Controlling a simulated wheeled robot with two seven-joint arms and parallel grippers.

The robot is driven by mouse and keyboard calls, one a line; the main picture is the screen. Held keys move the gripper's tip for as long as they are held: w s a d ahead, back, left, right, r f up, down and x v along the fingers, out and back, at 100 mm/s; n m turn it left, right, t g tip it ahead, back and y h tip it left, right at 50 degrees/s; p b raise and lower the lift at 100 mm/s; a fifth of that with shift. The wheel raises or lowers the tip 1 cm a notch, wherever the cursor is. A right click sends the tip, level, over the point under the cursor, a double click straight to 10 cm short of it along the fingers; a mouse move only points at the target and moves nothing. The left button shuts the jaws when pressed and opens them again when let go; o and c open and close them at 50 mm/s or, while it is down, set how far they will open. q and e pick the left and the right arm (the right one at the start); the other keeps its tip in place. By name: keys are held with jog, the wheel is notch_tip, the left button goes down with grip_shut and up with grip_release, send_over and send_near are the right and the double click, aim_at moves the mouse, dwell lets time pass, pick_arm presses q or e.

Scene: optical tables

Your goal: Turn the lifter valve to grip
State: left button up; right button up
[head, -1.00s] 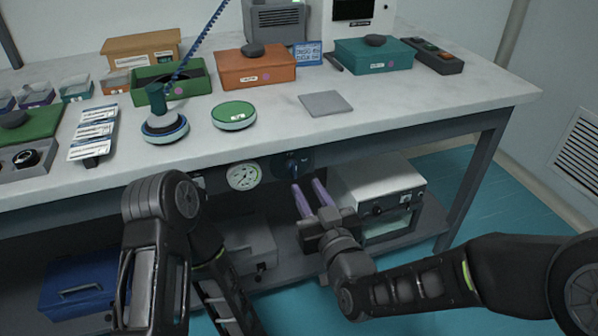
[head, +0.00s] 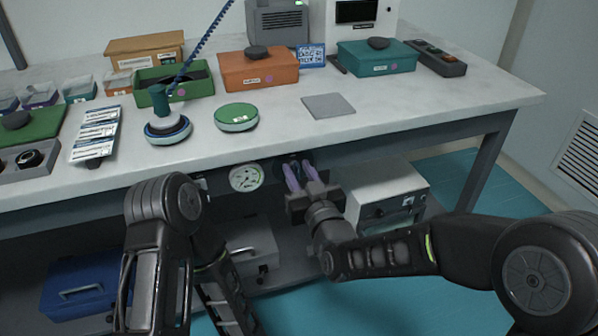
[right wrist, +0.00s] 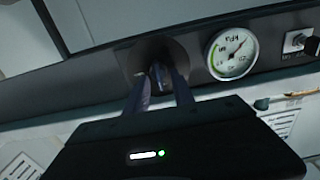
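The lifter valve, a small dark knob (right wrist: 158,75), sits in a round dark recess on the panel under the table's front edge. In the head view the valve (head: 291,160) is mostly hidden by my fingers. My right gripper (head: 298,174) points at it with two purple fingers. In the right wrist view the right gripper (right wrist: 162,88) is open, with fingertips on either side of the knob; whether they touch it I cannot tell. The lifter (head: 168,125), with a green handle and blue coiled hose, stands on the tabletop. My left gripper is not in view.
A round pressure gauge (head: 246,178) is on the panel left of the valve; it also shows in the wrist view (right wrist: 232,53). A white box (head: 385,185) stands on the lower shelf close to my right gripper. The tabletop (head: 420,105) overhangs the panel.

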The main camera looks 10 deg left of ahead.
jog(key=shift+c, duration=0.2)
grip_shut()
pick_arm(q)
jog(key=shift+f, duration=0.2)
